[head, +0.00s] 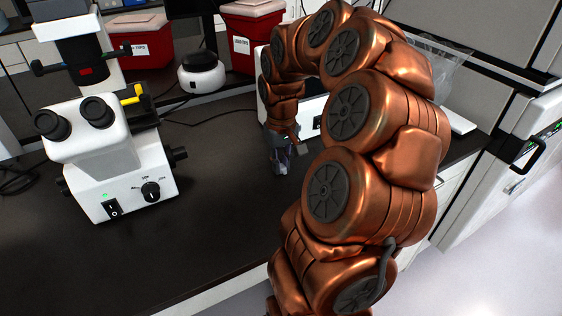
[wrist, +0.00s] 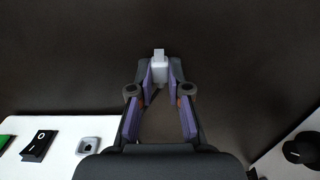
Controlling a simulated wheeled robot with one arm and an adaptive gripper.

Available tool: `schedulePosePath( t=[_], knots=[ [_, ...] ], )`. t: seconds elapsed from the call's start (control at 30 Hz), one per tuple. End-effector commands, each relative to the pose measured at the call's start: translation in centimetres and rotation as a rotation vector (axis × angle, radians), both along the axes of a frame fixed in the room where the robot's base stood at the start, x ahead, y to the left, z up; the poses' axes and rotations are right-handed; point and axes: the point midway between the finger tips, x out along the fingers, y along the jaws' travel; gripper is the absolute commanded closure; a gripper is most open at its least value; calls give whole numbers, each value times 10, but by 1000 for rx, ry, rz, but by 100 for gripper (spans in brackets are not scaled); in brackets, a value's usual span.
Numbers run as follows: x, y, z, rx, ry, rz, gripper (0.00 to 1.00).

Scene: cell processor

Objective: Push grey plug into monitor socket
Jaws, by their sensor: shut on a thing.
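My gripper (wrist: 160,82) is shut on the grey plug (wrist: 160,66), which sits between the fingertips with its narrow end pointing away from my wrist. In the head view my gripper (head: 281,160) hangs just above the dark bench, and the plug is not clearly seen there. In the wrist view a white panel, likely the monitor's front (wrist: 66,127), lies at lower left. It bears a grey socket (wrist: 88,145), and the plug is apart from it. In the head view most of this white box is hidden behind my arm.
A black rocker switch (wrist: 40,145) is beside the socket. A white microscope (head: 125,175) stands left of my gripper. Red bins (head: 250,35) and a small round white device (head: 202,72) stand at the back. The dark bench (head: 215,210) is clear in front.

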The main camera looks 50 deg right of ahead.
Motion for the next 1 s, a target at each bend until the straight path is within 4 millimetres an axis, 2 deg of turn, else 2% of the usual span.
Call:
schedulePosePath(
  t=[0.5, 0.53, 0.77, 1.0],
  knots=[
    [0, 0, -9, -1, -1, 0, 100],
    [0, 0, -8, -1, -1, 0, 82],
    [0, 0, -7, 0, -1, 0, 58],
    [0, 0, -7, 0, -1, 0, 58]
  ],
)
